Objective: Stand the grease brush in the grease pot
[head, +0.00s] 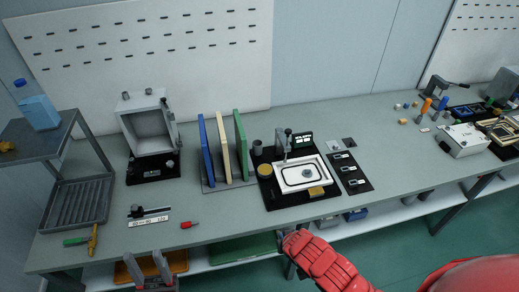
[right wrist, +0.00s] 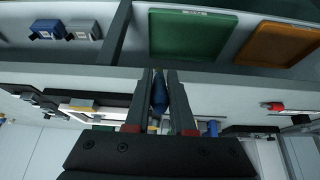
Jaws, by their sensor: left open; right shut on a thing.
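My right gripper (right wrist: 158,110) is shut on a slim dark blue thing (right wrist: 158,92), which looks like the handle of the grease brush. No bristles can be made out. In the head view this gripper and the brush are hidden by my red right arm, in front of the bench edge. A small round pot with a yellow top (head: 264,171), probably the grease pot, stands on the black mat left of the white-framed panel. A dark cylinder (head: 257,147) stands just behind it. My left gripper (head: 148,270) is open and empty at the bench's front edge.
The white-framed panel (head: 301,187) has a yellow block at its front edge. Blue, cream and green boards (head: 241,145) stand upright to the left. A red-tipped tool (head: 189,225) lies near the front edge. A green tray (right wrist: 205,38) lies on the shelf below.

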